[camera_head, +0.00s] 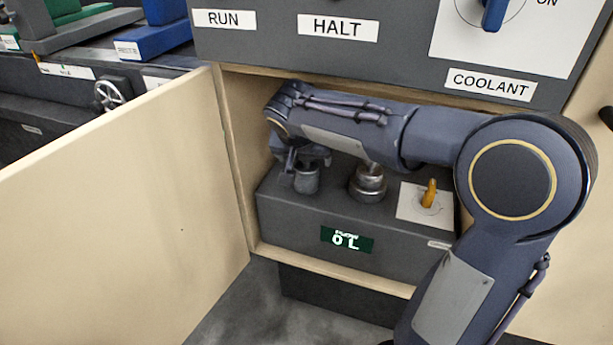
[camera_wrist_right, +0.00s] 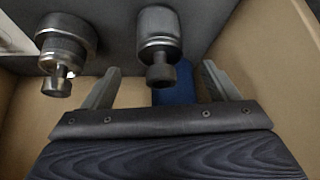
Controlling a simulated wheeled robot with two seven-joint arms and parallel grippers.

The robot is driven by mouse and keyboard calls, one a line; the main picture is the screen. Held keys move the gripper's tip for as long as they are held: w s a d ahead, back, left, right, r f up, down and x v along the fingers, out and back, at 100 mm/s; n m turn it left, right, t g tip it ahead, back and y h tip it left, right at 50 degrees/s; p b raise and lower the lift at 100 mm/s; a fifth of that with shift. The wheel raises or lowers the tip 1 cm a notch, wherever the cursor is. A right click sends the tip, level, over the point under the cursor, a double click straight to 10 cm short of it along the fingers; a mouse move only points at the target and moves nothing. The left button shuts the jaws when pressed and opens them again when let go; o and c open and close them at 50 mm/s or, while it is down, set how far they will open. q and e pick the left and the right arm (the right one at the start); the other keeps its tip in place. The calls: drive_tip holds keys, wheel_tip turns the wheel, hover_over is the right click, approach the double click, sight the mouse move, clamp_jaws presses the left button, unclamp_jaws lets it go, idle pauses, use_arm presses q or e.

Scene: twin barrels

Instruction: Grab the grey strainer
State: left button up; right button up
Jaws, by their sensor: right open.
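A grey cylinder with a dark knob, seemingly the grey strainer (camera_head: 306,181), stands on a dark grey box inside the open cabinet. My right gripper (camera_head: 303,156) is right above it and partly hides its top. In the right wrist view the strainer (camera_wrist_right: 160,28) is centred, with its knob between the two spread fingertips of my right gripper (camera_wrist_right: 161,67). The fingers stand apart from the knob on both sides, and the jaws hold nothing. My left gripper is not in view.
A shiny metal fitting (camera_head: 368,184) stands close beside the strainer; it also shows in the right wrist view (camera_wrist_right: 64,42). An orange lever (camera_head: 429,193) sits further right on the dark grey box (camera_head: 290,222). The cabinet door (camera_head: 120,210) stands open at left. A labelled panel (camera_head: 400,60) overhangs the opening.

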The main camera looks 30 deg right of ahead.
sight(307, 161)
drive_tip(key=x, duration=0.2)
drive_tip(key=b+x, duration=0.2)
drive_tip(key=x, duration=0.1)
drive_tip(key=shift+w+d, duration=0.3)
drive_tip(key=shift+w, duration=0.1)
drive_tip(key=c, duration=1.2)
